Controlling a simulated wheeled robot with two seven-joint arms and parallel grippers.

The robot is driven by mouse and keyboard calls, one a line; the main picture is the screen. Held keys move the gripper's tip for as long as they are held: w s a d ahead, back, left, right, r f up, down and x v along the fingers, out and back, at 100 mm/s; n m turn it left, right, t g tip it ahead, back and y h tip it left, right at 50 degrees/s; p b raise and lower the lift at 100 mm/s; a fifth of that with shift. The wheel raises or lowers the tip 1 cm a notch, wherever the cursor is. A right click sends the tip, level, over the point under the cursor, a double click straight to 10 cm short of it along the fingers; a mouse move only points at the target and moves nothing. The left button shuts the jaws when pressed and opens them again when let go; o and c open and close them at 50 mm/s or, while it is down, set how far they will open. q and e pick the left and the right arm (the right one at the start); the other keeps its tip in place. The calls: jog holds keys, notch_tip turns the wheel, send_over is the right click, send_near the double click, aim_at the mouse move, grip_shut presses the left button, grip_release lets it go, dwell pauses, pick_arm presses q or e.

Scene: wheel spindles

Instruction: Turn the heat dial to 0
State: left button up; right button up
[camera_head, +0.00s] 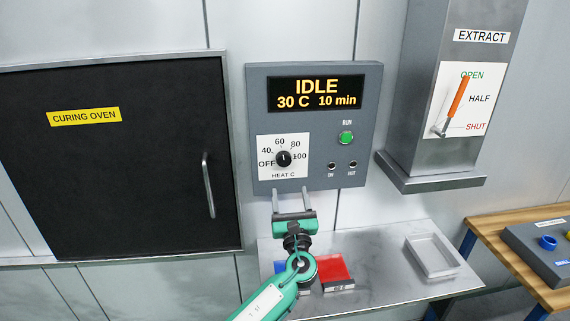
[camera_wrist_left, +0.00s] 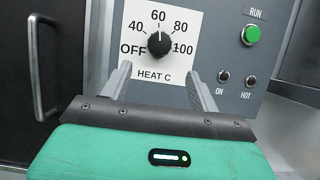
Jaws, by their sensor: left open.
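The heat dial (camera_head: 283,158) is a small black knob on a white plate marked OFF, 40, 60, 80 and 100, labelled HEAT C; no 0 mark shows. It is on the grey control panel (camera_head: 335,180). The dial also shows in the left wrist view (camera_wrist_left: 159,43), with a pale pointer mark that seems to point up towards 60. The display (camera_head: 317,94) reads IDLE, 30 C, 10 min. My left gripper (camera_head: 291,190) is open and empty just below the dial, apart from it, its two fingers (camera_wrist_left: 160,75) pointing up at the panel. My right gripper is not in view.
A green RUN button (camera_head: 346,138) is right of the dial. The black curing oven door (camera_head: 120,170) with its handle (camera_head: 208,185) is at the left. The extract lever (camera_head: 455,105) is at the right.

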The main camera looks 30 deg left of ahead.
aim_at(284, 163)
pick_arm(q)
jog(key=p+x, duration=0.3)
jog(key=x, duration=0.6)
jog(key=shift+w+a+r, duration=0.1)
jog(key=shift+a+r, duration=0.05)
jog(key=shift+w+a+p, duration=0.2)
jog(key=shift+w+p, duration=0.15)
jog(key=c, duration=1)
